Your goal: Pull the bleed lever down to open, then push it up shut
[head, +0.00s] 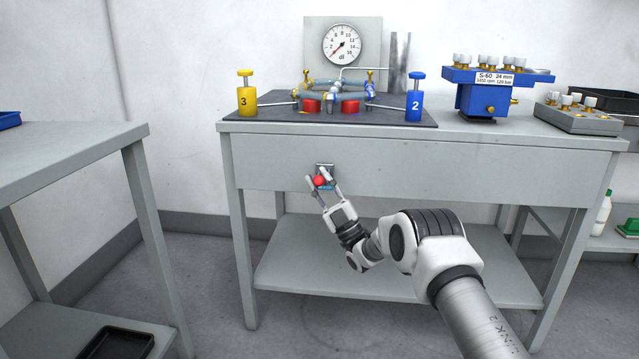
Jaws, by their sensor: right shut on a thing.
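The bleed lever's red knob (319,181) shows on the front apron of the grey bench, just below a small metal bracket (325,168). A small blue part sits right under the knob. My right gripper (321,184) reaches up from below and is shut on the red knob, one finger on each side. The lever's arm is mostly hidden by the knob and fingers, so its exact angle cannot be told. A pressure gauge (342,44) stands on a panel at the back of the bench, its needle pointing to the lower left. My left gripper is not in view.
The grey bench (420,150) carries a dark mat with pipes, a yellow pump marked 3 (247,98) and a blue pump marked 2 (415,100). A blue S-60 block (485,95) stands at right. Another table (70,145) is at left; floor between is clear.

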